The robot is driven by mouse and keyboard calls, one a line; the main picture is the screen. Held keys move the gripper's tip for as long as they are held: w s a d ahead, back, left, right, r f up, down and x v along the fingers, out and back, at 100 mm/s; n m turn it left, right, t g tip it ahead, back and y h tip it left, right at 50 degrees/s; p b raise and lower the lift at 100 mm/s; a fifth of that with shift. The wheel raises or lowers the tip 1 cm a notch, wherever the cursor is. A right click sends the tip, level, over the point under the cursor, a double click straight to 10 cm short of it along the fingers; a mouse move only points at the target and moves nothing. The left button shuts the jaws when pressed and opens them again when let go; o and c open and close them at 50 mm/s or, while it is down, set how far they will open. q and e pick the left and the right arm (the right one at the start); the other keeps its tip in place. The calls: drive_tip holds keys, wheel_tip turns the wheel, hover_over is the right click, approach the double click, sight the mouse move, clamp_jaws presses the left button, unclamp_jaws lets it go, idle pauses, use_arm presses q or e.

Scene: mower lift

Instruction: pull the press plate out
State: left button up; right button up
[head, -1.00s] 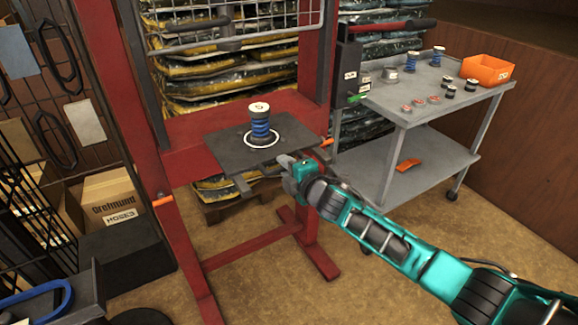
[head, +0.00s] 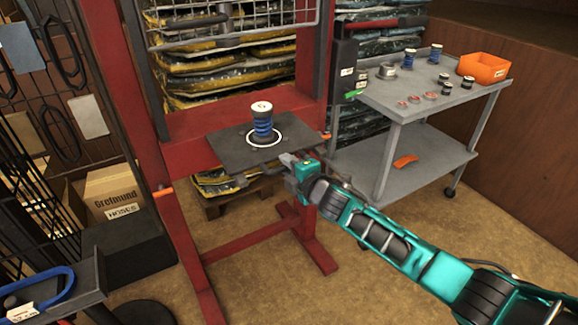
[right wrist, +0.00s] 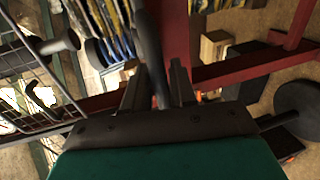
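The press plate (head: 225,146) is a flat dark plate with a bar handle along its front side, set in the red press frame. A blue spring with a white cap (head: 262,120) stands upright on it inside a white ring. My right gripper (head: 287,163) is at the handle on the plate's front side. In the right wrist view its two dark fingers (right wrist: 156,90) lie on either side of a dark bar, the handle (right wrist: 148,40), and look closed on it. My left gripper is not in view.
The red press frame (head: 240,110) has a wire guard (head: 230,25) above the plate. A grey trolley (head: 385,105) with small parts and an orange bin (head: 484,67) stands at right. A dark tray (head: 85,285) is at lower left. Floor before the press is clear.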

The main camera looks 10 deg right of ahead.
drive_tip(key=shift+o, duration=1.1)
drive_tip(key=shift+s, duration=0.1)
drive_tip(key=p+v, duration=0.1)
drive_tip(key=v, duration=1.1)
drive_tip(key=shift+s+p, duration=0.3)
drive_tip(key=shift+p, duration=0.05)
drive_tip(key=shift+d, duration=0.1)
drive_tip(key=s+d+f+m+g+h, duration=0.1)
drive_tip(key=s+f+m+g, duration=0.1)
drive_tip(key=s+f+m, duration=0.5)
drive_tip(key=s+d+f+m+g+h, duration=0.1)
drive_tip(key=s+f+m+h, duration=0.1)
drive_tip(key=s+f+m, duration=0.5)
drive_tip(key=s+m, duration=0.5)
drive_tip(key=s, duration=0.3)
drive_tip(key=shift+d+f+g, duration=0.2)
drive_tip(key=shift+d+g, duration=0.05)
drive_tip(key=shift+g, duration=0.15)
